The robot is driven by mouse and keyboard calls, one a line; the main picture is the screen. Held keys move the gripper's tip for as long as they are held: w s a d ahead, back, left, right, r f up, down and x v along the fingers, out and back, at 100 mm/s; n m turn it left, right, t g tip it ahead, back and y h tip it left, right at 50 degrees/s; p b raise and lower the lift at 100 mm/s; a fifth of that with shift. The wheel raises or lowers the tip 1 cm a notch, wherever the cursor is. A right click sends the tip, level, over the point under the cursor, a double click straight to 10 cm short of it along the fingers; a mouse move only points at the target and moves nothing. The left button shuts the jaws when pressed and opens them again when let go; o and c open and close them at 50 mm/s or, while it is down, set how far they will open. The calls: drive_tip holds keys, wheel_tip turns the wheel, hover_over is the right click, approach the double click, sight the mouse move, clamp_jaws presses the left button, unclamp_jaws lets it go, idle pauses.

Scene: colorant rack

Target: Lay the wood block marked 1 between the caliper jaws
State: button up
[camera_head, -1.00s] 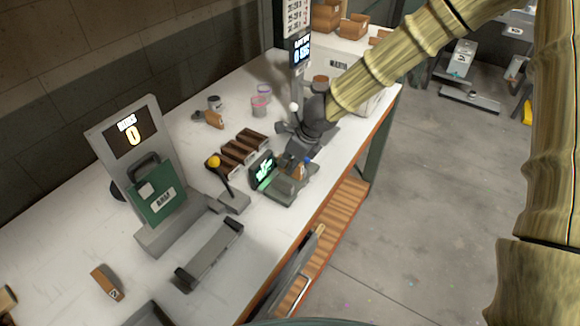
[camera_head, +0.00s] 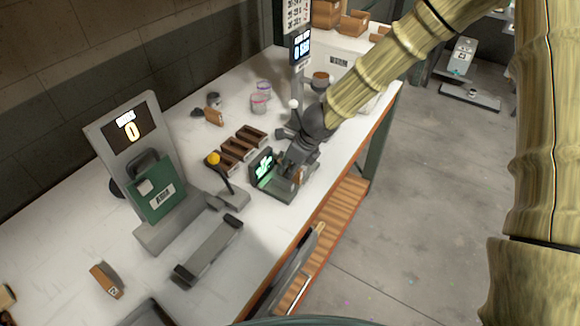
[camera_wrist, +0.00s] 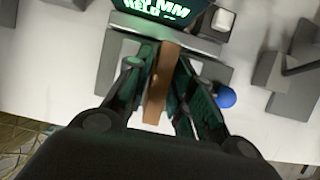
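A brown wood block (camera_wrist: 162,82) is between the fingers of my gripper (camera_wrist: 164,62) in the wrist view. The fingertips close in on both its sides. It also shows low under my gripper (camera_head: 297,172) in the head view. Its mark is not visible. The grey caliper (camera_head: 275,192) stands under my gripper, with a lit green display (camera_head: 263,164) at its left. In the wrist view the caliper (camera_wrist: 122,55) lies below the block and its display (camera_wrist: 165,8) reads MM and HELD. I cannot tell whether the block touches the caliper bed.
A lever with a yellow knob (camera_head: 214,158) and dark brown trays (camera_head: 238,148) stand left of the caliper. A scale panel (camera_head: 135,135) reading 0 is farther left. Another wood block (camera_head: 106,281) lies at front left, one (camera_head: 214,117) at the back. A blue knob (camera_wrist: 226,97) is beside my right finger.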

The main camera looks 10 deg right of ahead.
drive_tip(key=shift+r, duration=0.1)
drive_tip(key=shift+r, duration=0.15)
drive_tip(key=p+v, duration=0.1)
drive_tip(key=v, duration=1)
drive_tip(key=shift+s+r, duration=0.15)
drive_tip(key=shift+r, duration=0.2)
